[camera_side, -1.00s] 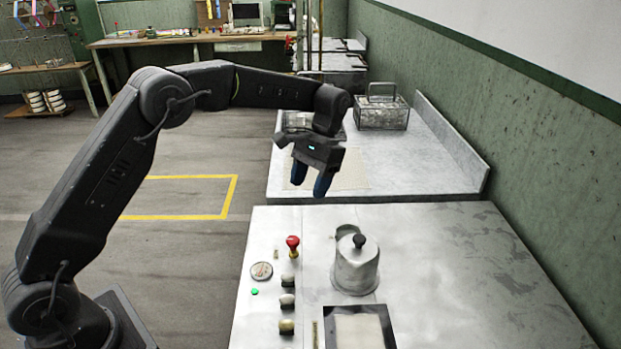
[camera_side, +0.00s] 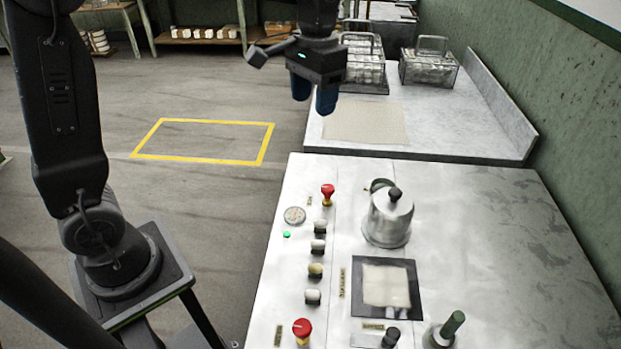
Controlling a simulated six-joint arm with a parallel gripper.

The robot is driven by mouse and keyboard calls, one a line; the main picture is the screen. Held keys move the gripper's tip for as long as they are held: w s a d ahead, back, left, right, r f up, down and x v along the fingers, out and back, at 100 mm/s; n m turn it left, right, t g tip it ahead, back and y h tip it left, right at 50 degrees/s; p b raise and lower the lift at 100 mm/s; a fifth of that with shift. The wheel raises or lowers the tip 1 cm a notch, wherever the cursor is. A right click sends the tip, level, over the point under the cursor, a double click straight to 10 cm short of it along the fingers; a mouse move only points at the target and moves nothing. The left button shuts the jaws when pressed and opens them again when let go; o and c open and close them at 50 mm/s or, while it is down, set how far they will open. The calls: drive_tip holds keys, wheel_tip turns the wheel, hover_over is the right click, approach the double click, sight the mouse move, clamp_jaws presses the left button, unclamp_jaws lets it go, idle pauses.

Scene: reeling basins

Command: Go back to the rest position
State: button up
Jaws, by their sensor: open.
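My gripper (camera_side: 315,101) hangs fingers down near the top middle of the side view, with its two blue fingertips apart and nothing seen between them. It appears in front of the left edge of the far counter. My arm rises at the left from its stand, and its upper part is outside the picture.
Two wire baskets (camera_side: 431,69) (camera_side: 364,73) of pale items stand on the far counter (camera_side: 470,132), with a beige mat (camera_side: 365,122). The near metal bench (camera_side: 480,235) carries a lidded pot (camera_side: 388,221), a dark-framed panel (camera_side: 414,290), red buttons (camera_side: 302,329) and knobs. A yellow floor outline (camera_side: 202,122) is empty.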

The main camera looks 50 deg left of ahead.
drive_tip(key=s+f+t, duration=0.1)
drive_tip(key=s+t, duration=0.5)
drive_tip(key=s, duration=1.2)
drive_tip(key=shift+s+a, duration=0.2)
drive_tip(key=shift+s, duration=0.15)
